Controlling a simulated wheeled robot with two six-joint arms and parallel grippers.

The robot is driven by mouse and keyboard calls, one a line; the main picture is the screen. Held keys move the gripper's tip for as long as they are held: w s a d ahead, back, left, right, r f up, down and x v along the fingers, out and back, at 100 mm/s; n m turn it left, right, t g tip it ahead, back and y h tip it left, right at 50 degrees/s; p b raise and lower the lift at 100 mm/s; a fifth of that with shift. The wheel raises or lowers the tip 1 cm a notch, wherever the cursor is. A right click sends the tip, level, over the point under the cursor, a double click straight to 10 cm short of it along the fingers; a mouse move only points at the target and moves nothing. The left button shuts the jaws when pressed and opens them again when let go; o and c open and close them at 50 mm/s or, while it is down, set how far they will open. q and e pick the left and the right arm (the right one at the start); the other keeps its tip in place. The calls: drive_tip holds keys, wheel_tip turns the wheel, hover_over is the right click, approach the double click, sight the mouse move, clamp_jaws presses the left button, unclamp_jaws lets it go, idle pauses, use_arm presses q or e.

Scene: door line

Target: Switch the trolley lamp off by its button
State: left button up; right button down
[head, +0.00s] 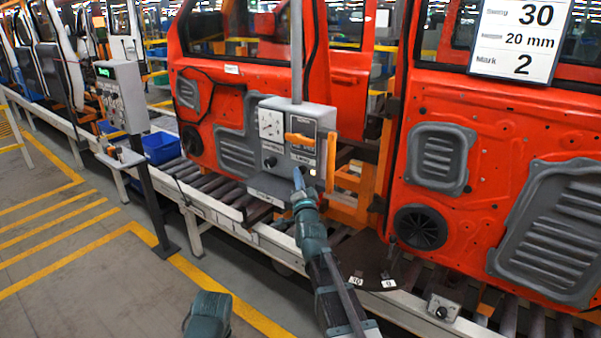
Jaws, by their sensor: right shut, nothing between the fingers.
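A grey control box (265,150) hangs on a vertical grey post in front of the left orange door. Its face has a white dial plate, an orange handle (299,138), a dark round knob or button (270,162) at lower left, and a small pale round spot (312,172) at lower right. Small labels sit on it, too blurred to read surely. My right gripper (297,175) is shut and empty, its tip pointing up at the box's lower middle. It overlaps the lower face; I cannot tell whether it touches.
Orange doors (462,190) stand along a roller conveyor (230,200) with a pale rail. A second grey panel (124,95) stands on a dark post at left. A small box with a knob (443,307) is on the front rail. The floor at left is free.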

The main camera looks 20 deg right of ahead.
drive_tip(key=shift+w+d, duration=0.3)
drive_tip(key=shift+d, duration=0.05)
drive_tip(key=shift+s+a, duration=0.1)
drive_tip(key=shift+s, duration=0.05)
idle(0.4)
drive_tip(key=shift+s+a, duration=0.15)
drive_tip(key=shift+a, duration=0.05)
drive_tip(key=shift+s+a, duration=0.75)
drive_tip(key=shift+a, duration=0.15)
drive_tip(key=shift+s+a, duration=0.7)
drive_tip(key=shift+a, duration=0.2)
drive_tip(key=shift+s+a, duration=0.4)
drive_tip(key=shift+a, duration=0.15)
drive_tip(key=shift+a+f, duration=0.1)
